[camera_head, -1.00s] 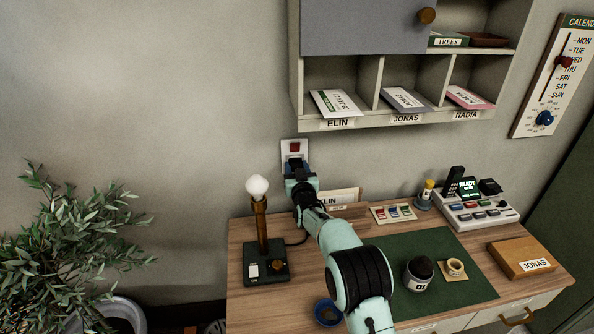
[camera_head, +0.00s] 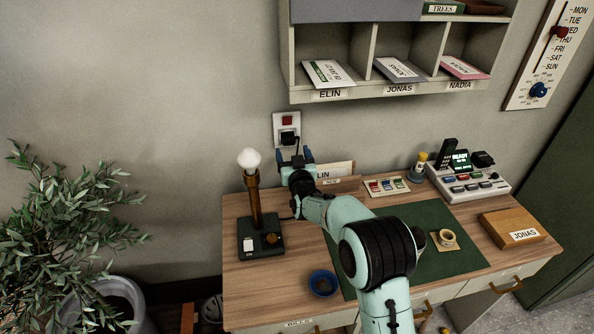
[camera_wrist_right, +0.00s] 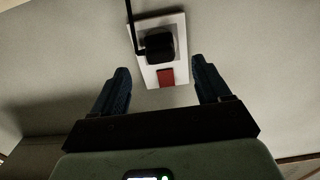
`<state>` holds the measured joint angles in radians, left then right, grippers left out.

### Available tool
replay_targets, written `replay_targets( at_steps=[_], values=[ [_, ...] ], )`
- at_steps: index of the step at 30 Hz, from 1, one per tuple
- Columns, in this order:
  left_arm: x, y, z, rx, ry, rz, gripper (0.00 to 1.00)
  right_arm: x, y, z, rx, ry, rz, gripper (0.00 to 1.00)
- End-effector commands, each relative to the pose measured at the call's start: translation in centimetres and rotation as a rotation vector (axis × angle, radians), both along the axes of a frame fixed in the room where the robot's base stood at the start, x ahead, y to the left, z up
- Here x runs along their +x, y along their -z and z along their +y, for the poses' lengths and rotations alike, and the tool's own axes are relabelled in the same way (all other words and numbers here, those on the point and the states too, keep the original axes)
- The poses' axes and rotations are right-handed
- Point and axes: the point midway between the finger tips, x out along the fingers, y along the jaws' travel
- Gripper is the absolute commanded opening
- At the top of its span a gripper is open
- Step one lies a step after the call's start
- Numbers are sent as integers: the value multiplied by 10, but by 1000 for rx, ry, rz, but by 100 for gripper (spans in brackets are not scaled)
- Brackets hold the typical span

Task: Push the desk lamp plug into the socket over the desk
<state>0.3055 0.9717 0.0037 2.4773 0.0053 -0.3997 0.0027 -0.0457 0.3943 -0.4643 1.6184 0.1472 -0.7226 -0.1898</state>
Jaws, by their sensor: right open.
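The white socket plate (camera_head: 279,118) with a red square is on the wall over the desk. The black plug (camera_head: 288,136) sits on its lower part, apparently in the socket and flush with it. The plug (camera_wrist_right: 159,44) also shows against the plate in the right wrist view, its cord running off the top. My right gripper (camera_head: 296,154) is open and empty, a short way back from the plug; the fingers stand apart from it in the right wrist view (camera_wrist_right: 160,66). The desk lamp (camera_head: 256,205), with a white bulb, stands at the desk's left. My left gripper is out of view.
Letter cubbies (camera_head: 372,93) hang above right of the socket. On the desk (camera_head: 235,283) are a button console (camera_head: 468,184), a wooden box (camera_head: 512,228), a blue dish (camera_head: 323,283) and a green mat (camera_head: 430,270). A plant stands left.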

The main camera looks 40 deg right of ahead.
Motion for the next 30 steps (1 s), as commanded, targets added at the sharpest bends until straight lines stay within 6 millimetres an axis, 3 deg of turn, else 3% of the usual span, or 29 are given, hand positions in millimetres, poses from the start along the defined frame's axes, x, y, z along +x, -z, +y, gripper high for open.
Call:
replay_targets(
  at_steps=[6, 12, 30],
  values=[
    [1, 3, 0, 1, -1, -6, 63, -36, 0, 20, 3, -1, -1, 76],
    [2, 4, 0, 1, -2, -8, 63, -56, 0, 31, 1, -1, -2, 76],
    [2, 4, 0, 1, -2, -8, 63, -62, 0, 35, 0, 0, -1, 76]
  ],
)
